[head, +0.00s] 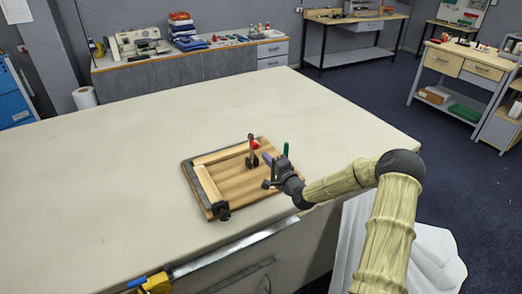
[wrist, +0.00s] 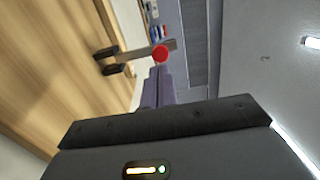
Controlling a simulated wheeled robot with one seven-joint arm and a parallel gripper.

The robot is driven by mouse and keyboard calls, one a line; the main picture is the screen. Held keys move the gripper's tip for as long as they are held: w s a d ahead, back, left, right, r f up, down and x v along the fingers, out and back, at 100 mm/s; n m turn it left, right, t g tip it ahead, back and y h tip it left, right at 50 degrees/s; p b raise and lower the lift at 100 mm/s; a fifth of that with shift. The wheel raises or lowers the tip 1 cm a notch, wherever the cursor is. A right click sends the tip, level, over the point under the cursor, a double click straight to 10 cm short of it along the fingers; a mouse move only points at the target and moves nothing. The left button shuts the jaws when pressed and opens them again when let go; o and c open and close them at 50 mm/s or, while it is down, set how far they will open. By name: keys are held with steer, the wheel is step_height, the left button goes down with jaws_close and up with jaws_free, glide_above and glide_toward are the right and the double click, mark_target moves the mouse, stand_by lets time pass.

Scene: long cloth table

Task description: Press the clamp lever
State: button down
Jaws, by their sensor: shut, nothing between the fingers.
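The clamp (head: 252,161) stands on a wooden board fixture (head: 235,186) on the cloth table. Its lever (head: 250,141) is upright in the head view, with a red tip (head: 256,145). In the wrist view the red tip (wrist: 160,53) lies just beyond my fingertips, and the clamp's black parts (wrist: 110,59) are to the left. My gripper (head: 267,158) is just right of the lever in the head view. Its purple fingers (wrist: 159,68) are together and empty. I cannot tell whether they touch the red tip.
A green upright handle (head: 286,149) stands by my gripper. The fixture has wooden strips, a dark rim and a black knob (head: 221,210) at its front corner. The cloth table (head: 110,170) is clear to the left and behind. A yellow clamp-like tool (head: 155,283) sits at the front edge.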

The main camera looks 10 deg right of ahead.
mark_target(256, 147)
steer(key=p+x, duration=0.1)
steer(key=x, duration=0.2)
steer(key=shift+w+a, duration=0.15)
steer(key=shift+w, duration=0.2)
steer(key=shift+w+a, duration=0.1)
steer(key=shift+w, duration=0.2)
steer(key=shift+w+a, duration=0.1)
